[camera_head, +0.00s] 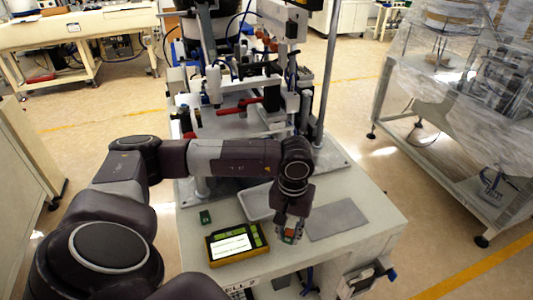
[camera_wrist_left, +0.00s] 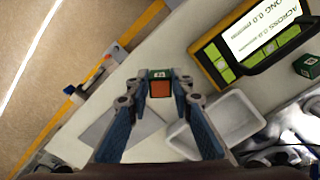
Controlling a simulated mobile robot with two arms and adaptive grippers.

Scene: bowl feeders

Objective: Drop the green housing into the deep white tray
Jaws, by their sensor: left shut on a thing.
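The white tray (camera_wrist_left: 236,116) lies to the right of the right finger in the wrist view, not under the housing there. In the head view the tray (camera_head: 256,203) is behind the gripper and partly hidden by my arm. A second green block (camera_head: 206,217) lies on the bench at left. My right gripper is not in view.
A yellow device with a screen (camera_head: 236,244) lies at the bench's front left. A flat grey plate (camera_head: 338,220) lies right of the gripper. The feeder machine (camera_head: 235,110) stands behind. The bench's right part (camera_head: 378,212) is clear.

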